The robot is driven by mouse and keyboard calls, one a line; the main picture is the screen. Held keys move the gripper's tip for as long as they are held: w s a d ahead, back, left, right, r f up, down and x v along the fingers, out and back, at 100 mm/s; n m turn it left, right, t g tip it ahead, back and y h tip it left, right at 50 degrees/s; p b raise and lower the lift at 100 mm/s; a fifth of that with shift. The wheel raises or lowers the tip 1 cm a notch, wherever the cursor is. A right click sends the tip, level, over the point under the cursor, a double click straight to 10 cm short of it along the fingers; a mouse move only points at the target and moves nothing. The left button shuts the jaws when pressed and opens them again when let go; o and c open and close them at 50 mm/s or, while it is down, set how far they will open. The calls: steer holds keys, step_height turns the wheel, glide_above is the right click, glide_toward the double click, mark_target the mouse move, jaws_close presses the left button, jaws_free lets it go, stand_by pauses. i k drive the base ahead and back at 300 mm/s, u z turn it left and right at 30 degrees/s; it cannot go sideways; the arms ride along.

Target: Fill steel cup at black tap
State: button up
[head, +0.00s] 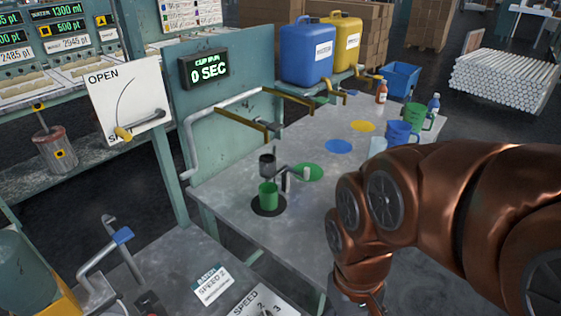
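A black round pad (281,209) lies on the grey table, with a green cup (268,194) standing on it. A dark grey, cup-like piece (267,164) is just behind the green cup, next to a bent grey metal pipe (290,171). I cannot tell whether this piece is the steel cup or part of a tap. No tap is clearly black. A pale cup (377,147) stands near my arm; its material is unclear. My copper arm reaches in from the right and bends down. My gripper (357,303) is cut off at the bottom edge; its fingers are hidden.
A display (205,68) reads 0 SEC. An OPEN/SHUT board (127,97) has its yellow-tipped lever (123,133) near SHUT. Green (308,173), blue (338,147) and yellow (362,126) pads lie behind. Blue (401,131) and green (415,114) mugs stand at the back right.

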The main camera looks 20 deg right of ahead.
mark_target(275, 126)
steer(key=u, duration=2.8)
steer(key=k, duration=0.7)
steer(key=z, duration=0.95)
